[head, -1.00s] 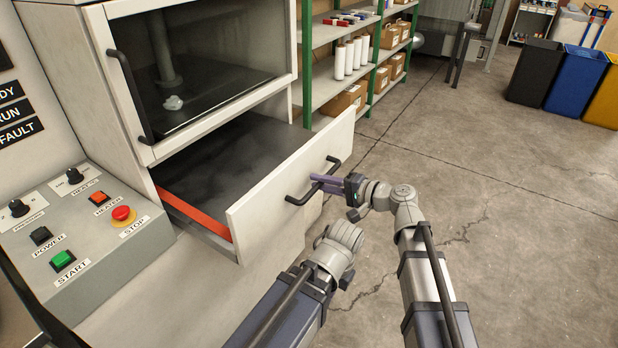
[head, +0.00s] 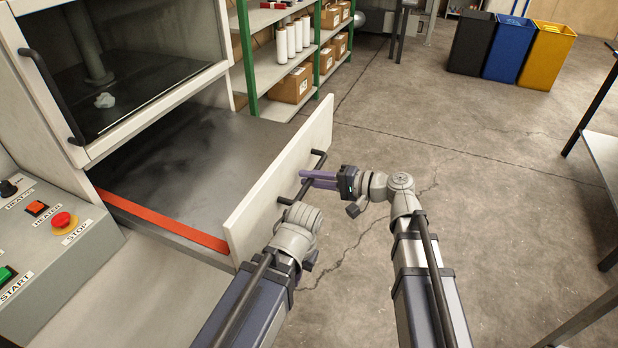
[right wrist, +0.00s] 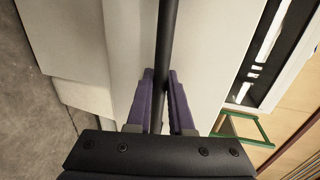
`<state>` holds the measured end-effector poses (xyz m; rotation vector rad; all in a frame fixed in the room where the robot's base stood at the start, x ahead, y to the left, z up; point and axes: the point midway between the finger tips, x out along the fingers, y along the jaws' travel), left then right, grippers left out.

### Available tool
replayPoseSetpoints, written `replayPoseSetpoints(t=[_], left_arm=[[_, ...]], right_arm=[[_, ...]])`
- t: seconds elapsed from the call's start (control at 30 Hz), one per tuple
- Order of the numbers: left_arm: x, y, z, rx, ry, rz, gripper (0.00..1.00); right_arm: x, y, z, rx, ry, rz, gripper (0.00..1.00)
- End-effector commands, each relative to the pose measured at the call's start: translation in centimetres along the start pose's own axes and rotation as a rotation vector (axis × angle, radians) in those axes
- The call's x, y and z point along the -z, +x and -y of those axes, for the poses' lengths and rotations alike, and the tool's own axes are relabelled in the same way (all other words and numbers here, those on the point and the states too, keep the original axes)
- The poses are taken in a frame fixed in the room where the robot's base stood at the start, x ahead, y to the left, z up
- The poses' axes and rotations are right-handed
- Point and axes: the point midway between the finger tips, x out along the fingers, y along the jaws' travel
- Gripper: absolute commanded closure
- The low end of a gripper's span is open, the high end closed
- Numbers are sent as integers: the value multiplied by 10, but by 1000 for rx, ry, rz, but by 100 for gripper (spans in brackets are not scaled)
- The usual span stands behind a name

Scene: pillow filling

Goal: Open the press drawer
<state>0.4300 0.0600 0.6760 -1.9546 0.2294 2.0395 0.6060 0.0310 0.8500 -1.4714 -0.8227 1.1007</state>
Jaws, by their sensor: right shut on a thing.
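The press drawer (head: 262,215) stands pulled out of the press, with its light front panel facing my arms. Its dark inner surface (head: 195,160) shows, with a red strip (head: 160,218) along the near side. My right gripper (head: 308,179) has its purple fingers on the drawer's black bar handle (head: 319,160). In the right wrist view the handle (right wrist: 168,40) runs between the two fingers (right wrist: 160,85), which are shut on it. My left arm's wrist is close to the front panel, but its gripper fingers do not show.
The press window (head: 140,60) is above the drawer. A control panel (head: 75,262) with buttons is at left. Green-framed shelves (head: 268,62) with boxes stand behind the drawer. Bins (head: 512,50) are far off, and a table edge (head: 603,160) is at right. The floor between is clear.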

Motion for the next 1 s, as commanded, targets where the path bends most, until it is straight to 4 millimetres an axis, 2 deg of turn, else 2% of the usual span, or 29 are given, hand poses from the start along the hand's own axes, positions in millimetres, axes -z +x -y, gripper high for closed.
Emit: replayPoseSetpoints(t=[0.1,0.13,0.4,0.67,0.77,1.0], left_arm=[[0,0,0,0,0,0,100],[0,0,0,0,0,0,100],[0,0,0,0,0,0,100],[0,-1,0,0,0,0,100],[0,-4,0,0,0,0,100],[-1,-12,1,0,0,0,100]], right_arm=[[0,0,0,-1,-1,2,100],[0,0,0,-1,-1,2,78],[0,0,0,-1,0,1,50],[0,-2,0,0,0,-1,50],[0,-13,1,0,0,-2,50],[0,-53,1,0,0,-3,50]])
